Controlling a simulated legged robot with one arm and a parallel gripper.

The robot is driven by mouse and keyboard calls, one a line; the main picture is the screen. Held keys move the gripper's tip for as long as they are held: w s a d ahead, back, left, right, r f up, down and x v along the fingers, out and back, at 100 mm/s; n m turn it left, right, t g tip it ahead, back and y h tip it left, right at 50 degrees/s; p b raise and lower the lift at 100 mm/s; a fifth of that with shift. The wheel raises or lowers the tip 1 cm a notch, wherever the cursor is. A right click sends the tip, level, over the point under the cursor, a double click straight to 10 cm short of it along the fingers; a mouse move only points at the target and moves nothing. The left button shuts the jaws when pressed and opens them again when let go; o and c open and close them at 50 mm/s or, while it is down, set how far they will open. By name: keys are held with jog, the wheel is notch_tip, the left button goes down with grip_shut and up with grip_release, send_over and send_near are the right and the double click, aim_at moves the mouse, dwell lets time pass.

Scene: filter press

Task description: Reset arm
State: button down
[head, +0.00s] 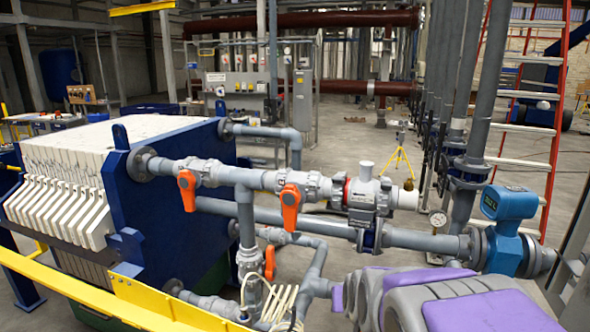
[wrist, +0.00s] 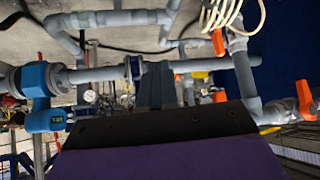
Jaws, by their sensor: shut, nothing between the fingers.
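My arm, grey with purple panels, is folded low at the bottom right of the head view. My gripper (wrist: 155,85) shows in the wrist view as a dark grey jaw above my black and purple wrist body. It is shut and empty. In that view, which looks upside down, a grey pipe runs behind the jaw; I cannot tell how far off it is. My gripper's tip cannot be made out clearly in the head view.
Grey pipes with orange valve handles (head: 290,207) run from the blue filter press plate (head: 185,210) towards a blue flow meter (head: 508,203), close beyond my arm. A yellow rail (head: 90,290) crosses the lower left. Coiled hose (head: 280,303) hangs low. Open floor lies behind the pipes.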

jog(key=s+d+f+g, duration=0.1)
jog(key=s+g, duration=0.4)
jog(key=s, duration=1.3)
jog(key=s+d+f+g, duration=0.1)
jog(key=s+g, duration=0.4)
jog(key=s, duration=1.3)
jog(key=shift+s+f, duration=0.3)
jog(key=shift+f, duration=0.15)
